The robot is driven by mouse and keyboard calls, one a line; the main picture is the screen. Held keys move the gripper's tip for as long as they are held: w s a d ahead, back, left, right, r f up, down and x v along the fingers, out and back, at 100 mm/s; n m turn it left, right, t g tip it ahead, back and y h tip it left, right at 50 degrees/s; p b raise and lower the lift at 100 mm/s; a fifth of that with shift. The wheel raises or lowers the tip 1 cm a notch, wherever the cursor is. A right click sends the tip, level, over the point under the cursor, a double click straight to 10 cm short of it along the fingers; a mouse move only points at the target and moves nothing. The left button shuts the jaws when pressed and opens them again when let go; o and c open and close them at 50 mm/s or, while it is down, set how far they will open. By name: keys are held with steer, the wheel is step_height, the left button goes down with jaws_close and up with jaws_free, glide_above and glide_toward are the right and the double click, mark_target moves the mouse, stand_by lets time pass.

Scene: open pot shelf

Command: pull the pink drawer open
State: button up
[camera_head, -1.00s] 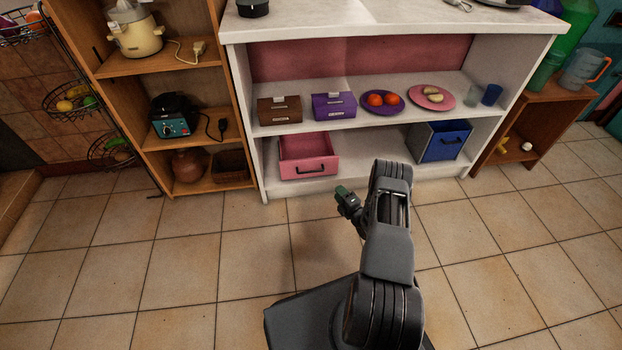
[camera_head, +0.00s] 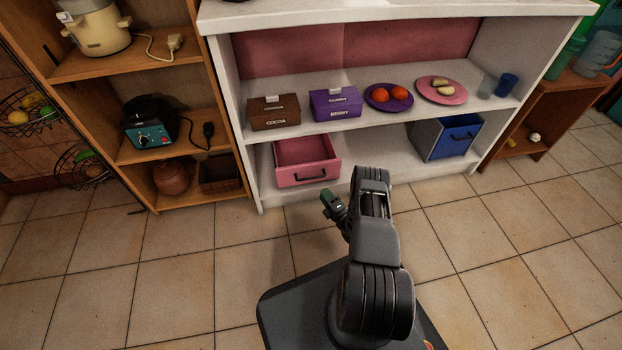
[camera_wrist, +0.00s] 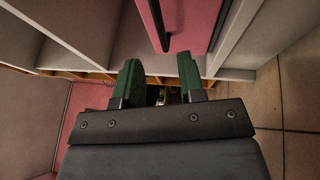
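The pink drawer (camera_head: 308,173) is an open-topped box with a dark bar handle on its front. It sits on the lower left of the white shelf. In the wrist view its pink front (camera_wrist: 197,22) is at the top, with the dark handle (camera_wrist: 156,25) running roughly up and down in the picture. My gripper (camera_head: 328,199) is in front of and below the drawer in the head view, apart from it. The wrist view shows its two green fingers (camera_wrist: 159,66) spread with nothing between them. The handle is beyond the fingertips.
A blue-fronted grey box (camera_head: 458,137) stands right of the drawer on the white shelf (camera_head: 395,150). Above are a brown box (camera_head: 273,115), a purple box (camera_head: 334,104), plates with food and cups. A wooden shelf (camera_head: 185,147) stands left. The tiled floor ahead is clear.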

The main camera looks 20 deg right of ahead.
mark_target(312, 178)
steer(key=b+x, duration=0.2)
steer(key=x, duration=0.7)
steer(key=shift+w+r+b, duration=0.1)
steer(key=shift+w+b, duration=0.15)
steer(key=shift+b, duration=0.15)
jaws_close()
